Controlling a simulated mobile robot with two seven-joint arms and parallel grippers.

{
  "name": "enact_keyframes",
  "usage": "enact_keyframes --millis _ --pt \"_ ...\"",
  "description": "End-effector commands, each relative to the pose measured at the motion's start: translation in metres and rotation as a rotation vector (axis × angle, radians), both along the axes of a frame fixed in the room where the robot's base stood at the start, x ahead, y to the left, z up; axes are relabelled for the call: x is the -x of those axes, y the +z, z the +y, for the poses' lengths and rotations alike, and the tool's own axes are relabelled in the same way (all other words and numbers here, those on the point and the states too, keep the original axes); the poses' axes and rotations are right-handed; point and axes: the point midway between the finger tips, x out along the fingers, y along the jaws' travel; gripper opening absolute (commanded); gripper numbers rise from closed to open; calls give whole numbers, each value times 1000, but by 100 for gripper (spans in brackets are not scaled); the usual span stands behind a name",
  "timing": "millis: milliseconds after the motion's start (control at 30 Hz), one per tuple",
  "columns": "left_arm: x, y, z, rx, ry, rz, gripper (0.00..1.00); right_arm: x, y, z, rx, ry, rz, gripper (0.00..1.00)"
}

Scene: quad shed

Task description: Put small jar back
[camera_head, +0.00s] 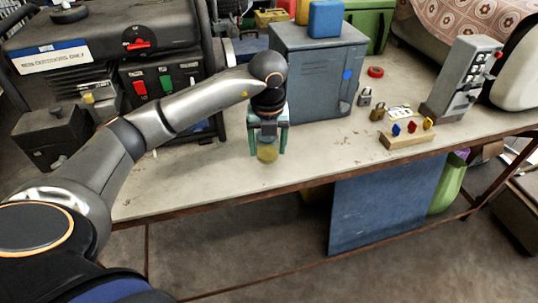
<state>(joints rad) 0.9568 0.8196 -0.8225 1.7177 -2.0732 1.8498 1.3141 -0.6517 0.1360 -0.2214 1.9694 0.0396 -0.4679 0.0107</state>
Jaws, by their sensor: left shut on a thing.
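A small jar (267,152) with yellowish contents is between the fingers of my left gripper (268,146). The gripper points down and is shut on the jar. The upper part of the jar is hidden by the gripper. My right gripper is not in view.
A wooden block with coloured keys (407,137), padlocks (378,112), a red ring (375,72) and a grey switch box (462,80) stand to the right. A black machine (110,50) stands at left. The table's front left is clear.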

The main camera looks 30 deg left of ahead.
Motion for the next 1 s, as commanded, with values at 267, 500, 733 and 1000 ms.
enact_keyframes --millis 267,500,733,1000 --pt "-7 -25 1 -1 -2 6 13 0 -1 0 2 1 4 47" --pt "-8 -40 1 0 -1 -1 13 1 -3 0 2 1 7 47" --pt "-8 -44 1 0 -1 0 13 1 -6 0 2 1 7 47" --pt "-7 -43 1 -1 0 1 99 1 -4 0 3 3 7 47"
